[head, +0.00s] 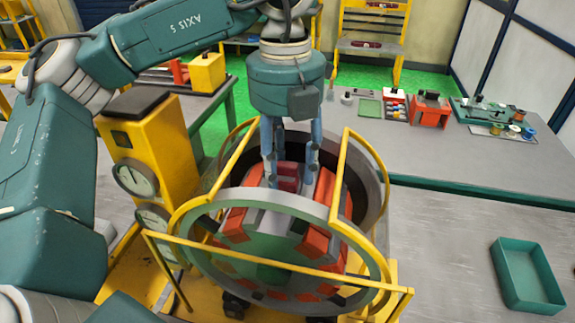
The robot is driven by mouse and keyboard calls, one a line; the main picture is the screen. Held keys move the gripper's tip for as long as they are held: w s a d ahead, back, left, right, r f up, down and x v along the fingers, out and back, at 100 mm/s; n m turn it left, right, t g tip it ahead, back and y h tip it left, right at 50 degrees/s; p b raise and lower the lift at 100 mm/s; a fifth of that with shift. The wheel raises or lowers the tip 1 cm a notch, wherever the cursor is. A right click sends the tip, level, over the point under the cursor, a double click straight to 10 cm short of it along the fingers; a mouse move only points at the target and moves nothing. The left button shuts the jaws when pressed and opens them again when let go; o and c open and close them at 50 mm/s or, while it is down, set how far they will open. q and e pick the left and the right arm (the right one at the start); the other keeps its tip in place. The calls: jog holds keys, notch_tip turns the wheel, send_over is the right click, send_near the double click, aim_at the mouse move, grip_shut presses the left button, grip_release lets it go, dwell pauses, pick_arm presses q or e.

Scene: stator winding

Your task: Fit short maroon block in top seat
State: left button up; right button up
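A short maroon block (288,178) shows at the top of the round stator (262,222), in the gap between orange-red blocks (325,188) around its rim. My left gripper (291,178) points straight down over this top seat, its blue fingers apart on either side of the maroon block. I cannot tell whether the fingers touch the block or whether it is fully down in the seat. The lower part of the block is partly hidden. My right gripper is not in view.
A yellow frame (278,258) and a grey-green ring (372,262) surround the stator. A yellow gauge post (152,150) stands close on the left. A grey bench (440,160) with small parts is behind right. A green tray (528,303) lies at lower right.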

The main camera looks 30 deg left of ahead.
aim_at(287, 166)
pick_arm(q)
jog(key=shift+r, duration=0.1)
notch_tip(287, 166, up, 12)
dwell(0.7)
